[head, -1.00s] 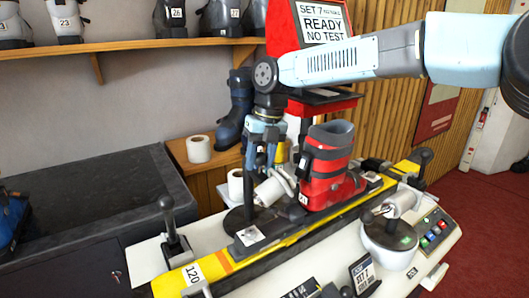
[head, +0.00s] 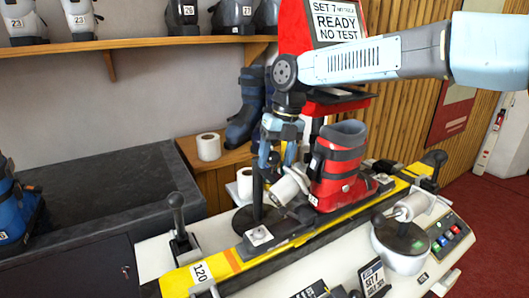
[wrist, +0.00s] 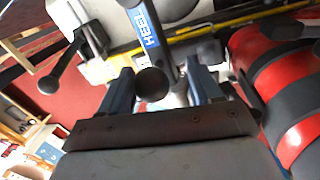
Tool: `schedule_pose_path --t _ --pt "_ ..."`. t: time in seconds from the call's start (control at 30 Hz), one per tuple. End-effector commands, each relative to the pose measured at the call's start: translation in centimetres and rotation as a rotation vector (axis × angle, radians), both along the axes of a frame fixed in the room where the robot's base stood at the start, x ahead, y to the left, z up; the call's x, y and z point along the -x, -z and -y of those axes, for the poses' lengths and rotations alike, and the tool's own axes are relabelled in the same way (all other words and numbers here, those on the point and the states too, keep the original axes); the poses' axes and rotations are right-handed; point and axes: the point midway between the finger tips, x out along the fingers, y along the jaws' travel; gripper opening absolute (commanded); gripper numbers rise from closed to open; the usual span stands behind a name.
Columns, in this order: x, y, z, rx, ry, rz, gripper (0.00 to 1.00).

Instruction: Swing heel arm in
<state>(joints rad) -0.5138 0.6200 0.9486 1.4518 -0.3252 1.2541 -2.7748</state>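The heel arm (wrist: 143,30) is a grey bar with a blue HEEL label and a black ball knob (wrist: 152,83), seen in the wrist view. My gripper (wrist: 162,87) has its two fingers apart, one on each side of the knob; I see gaps beside it, so contact is unclear. In the head view my gripper (head: 274,166) points down at the left of the red and grey ski boot (head: 340,165). The boot also fills the right of the wrist view (wrist: 285,95).
A black lever (head: 178,225) stands at the left end. A second round base with a white roller (head: 412,206) and a button panel (head: 447,238) are at right. A red-framed screen (head: 335,22) reads READY NO TEST.

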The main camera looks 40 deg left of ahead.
Motion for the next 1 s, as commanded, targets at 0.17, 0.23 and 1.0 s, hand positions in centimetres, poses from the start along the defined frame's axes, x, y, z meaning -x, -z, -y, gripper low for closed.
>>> schedule_pose_path --t 0.17,0.23,1.0 --pt "0.1 -0.3 0.0 0.0 -0.002 -0.001 0.64" --pt "0.0 -0.8 0.0 0.0 -0.002 -0.001 0.64" --pt "-2.6 -12.9 1.2 -0.001 0.0 0.0 0.64"
